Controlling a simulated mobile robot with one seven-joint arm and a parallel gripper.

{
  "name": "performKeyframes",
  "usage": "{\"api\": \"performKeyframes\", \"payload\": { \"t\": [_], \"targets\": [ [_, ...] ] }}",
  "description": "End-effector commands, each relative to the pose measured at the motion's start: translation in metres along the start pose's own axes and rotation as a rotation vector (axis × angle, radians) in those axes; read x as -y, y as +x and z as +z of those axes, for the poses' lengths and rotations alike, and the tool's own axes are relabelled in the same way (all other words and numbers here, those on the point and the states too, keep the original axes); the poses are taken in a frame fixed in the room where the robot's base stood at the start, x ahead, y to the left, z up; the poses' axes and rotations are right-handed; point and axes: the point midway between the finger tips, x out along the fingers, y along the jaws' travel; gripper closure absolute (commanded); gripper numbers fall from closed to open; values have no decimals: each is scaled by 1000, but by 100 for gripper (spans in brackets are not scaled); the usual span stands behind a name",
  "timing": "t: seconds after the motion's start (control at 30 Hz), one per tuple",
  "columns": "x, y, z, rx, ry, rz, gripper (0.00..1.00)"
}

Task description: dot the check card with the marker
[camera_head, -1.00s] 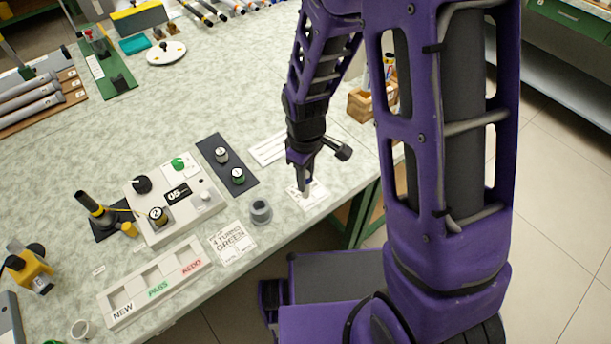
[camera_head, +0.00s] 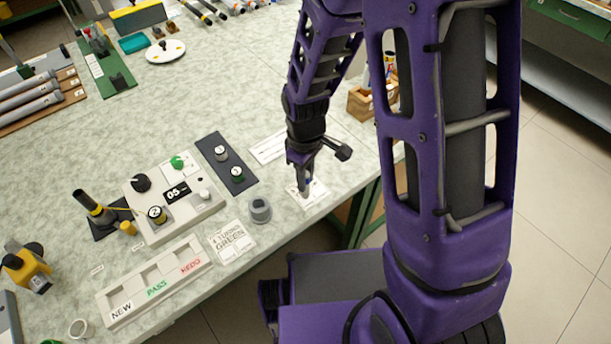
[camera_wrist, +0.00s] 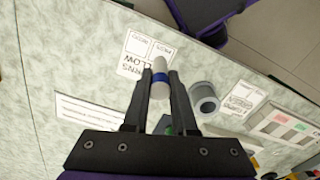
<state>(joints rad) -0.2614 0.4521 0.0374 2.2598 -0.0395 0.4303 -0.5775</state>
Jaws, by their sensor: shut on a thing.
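My gripper (camera_wrist: 160,92) is shut on the marker (camera_wrist: 160,66), a white cylinder with a blue band. In the head view my gripper (camera_head: 307,181) points down over a white printed card (camera_head: 318,190) near the table's front edge. This card also shows in the wrist view (camera_wrist: 133,60), with partly covered large print and small boxes; I cannot tell for certain that it is the check card. The marker's far end overlaps the card in the wrist view. Whether it touches the card, and any dot there, I cannot tell.
A grey round cup (camera_head: 260,210) stands just left of the card. A card printed "4 TURNS GREEN" (camera_head: 228,248) lies further left, beside the NEW/PASS/REDO tray (camera_head: 118,314). A control box (camera_head: 205,208) and a black pad (camera_head: 214,142) stand behind. A white strip (camera_head: 264,152) lies behind my gripper.

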Motion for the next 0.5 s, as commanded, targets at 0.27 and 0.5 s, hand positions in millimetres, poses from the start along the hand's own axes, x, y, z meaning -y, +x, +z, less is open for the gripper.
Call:
{"api": "performKeyframes", "payload": {
  "t": [0.27, 0.5],
  "targets": [
    [0, 3, 0, 0, 0, 0, 100],
    [0, 6, 0, 0, 0, 0, 100]
  ]
}}
